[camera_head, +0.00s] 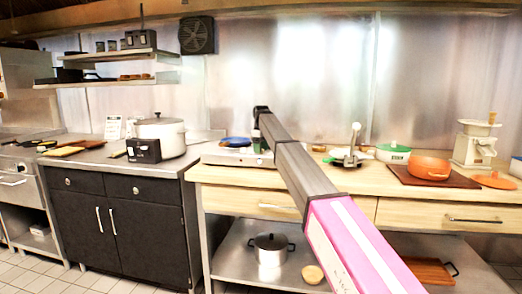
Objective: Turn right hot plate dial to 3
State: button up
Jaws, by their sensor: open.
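The white hot plate (236,157) stands on the left end of the wooden counter, with a blue dish (236,141) on its left part. Its right part is largely hidden behind my arm. Its dials are too small or hidden, so I cannot read the right dial's setting. My gripper (261,109) is at the far end of my arm, which reaches up from the lower right. It appears above the right part of the hot plate in the picture. It is open, and I see nothing held in it. I cannot tell its distance from the dial.
The wooden counter (350,182) also bears a lever press (350,150), a green-banded pot (393,153), an orange pot (429,167) and a white grinder (474,145). A large pot (161,135) and a black box (143,150) stand on the left counter.

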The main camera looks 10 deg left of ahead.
notch_tip(320, 180, up, 10)
jog(key=shift+r, duration=0.15)
dwell(0.3)
